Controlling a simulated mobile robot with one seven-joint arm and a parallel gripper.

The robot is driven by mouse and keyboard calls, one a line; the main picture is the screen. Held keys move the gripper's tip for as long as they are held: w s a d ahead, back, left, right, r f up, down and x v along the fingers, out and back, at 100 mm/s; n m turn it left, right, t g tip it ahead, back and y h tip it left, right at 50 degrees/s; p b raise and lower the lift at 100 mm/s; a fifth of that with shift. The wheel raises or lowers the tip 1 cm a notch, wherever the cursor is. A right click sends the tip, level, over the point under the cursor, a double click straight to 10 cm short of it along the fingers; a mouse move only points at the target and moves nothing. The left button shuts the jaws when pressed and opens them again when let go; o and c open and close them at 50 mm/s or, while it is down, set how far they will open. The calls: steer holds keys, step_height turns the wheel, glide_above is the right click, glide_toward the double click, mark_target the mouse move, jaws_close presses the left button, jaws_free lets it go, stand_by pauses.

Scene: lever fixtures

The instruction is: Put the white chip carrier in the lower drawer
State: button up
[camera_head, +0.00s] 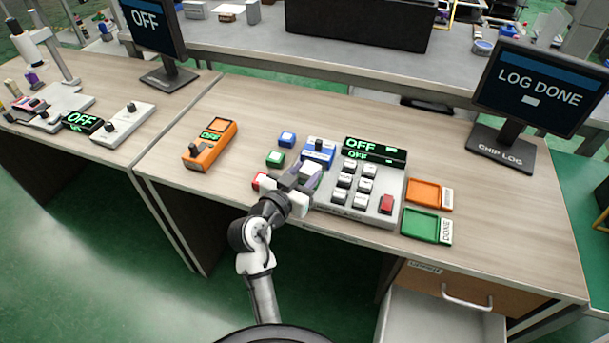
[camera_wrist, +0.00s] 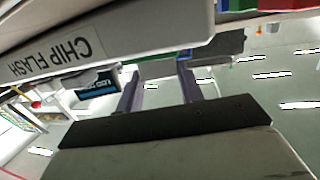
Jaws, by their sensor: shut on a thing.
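The white chip carrier (camera_head: 312,169) shows as a small white block between the fingers of my gripper (camera_head: 305,180) in the head view. My gripper is shut on it, at the front left corner of the grey chip flash unit (camera_head: 350,209). In the wrist view my gripper's two dark purple fingers (camera_wrist: 160,90) are apart, and what lies between them is hard to make out. The lower drawer (camera_head: 440,318) is open at the bottom right below the bench, its pale inside partly cut off by the picture edge.
The closed wooden upper drawer front (camera_head: 425,281) with a handle is above the open one. An orange tray (camera_head: 424,194) and green tray (camera_head: 421,224) lie right of the unit. A monitor (camera_head: 538,90) reads LOG DONE.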

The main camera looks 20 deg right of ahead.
steer(key=shift+f, duration=0.5)
steer(key=o, duration=1)
steer(key=shift+f, duration=0.1)
steer(key=shift+o, duration=0.6)
